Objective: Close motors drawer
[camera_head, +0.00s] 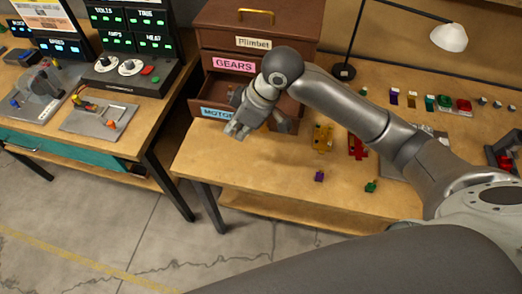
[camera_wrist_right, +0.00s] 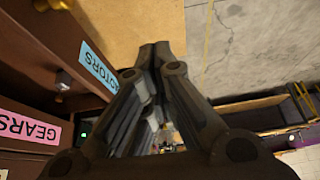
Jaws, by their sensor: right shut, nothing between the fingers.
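The motors drawer (camera_head: 204,111) is the lowest drawer of a brown wooden cabinet (camera_head: 217,43) and bears a blue label. It stands pulled out, with part of its inside showing. The blue label also shows in the right wrist view (camera_wrist_right: 97,68), left of the fingers. My right gripper (camera_head: 237,131) is shut and empty, pointing down at the drawer's front. It covers part of the label and front in the head view. The right wrist view shows its closed fingertips (camera_wrist_right: 155,50) beside the label; I cannot tell whether they touch the drawer. My left gripper is not in view.
The gears drawer (camera_head: 233,64), with a pink label, is above. A yellow part (camera_head: 322,137), a red part (camera_head: 357,146) and small purple and green pieces lie on the wooden table (camera_head: 270,170) to the right. A lamp (camera_head: 453,38) stands behind.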

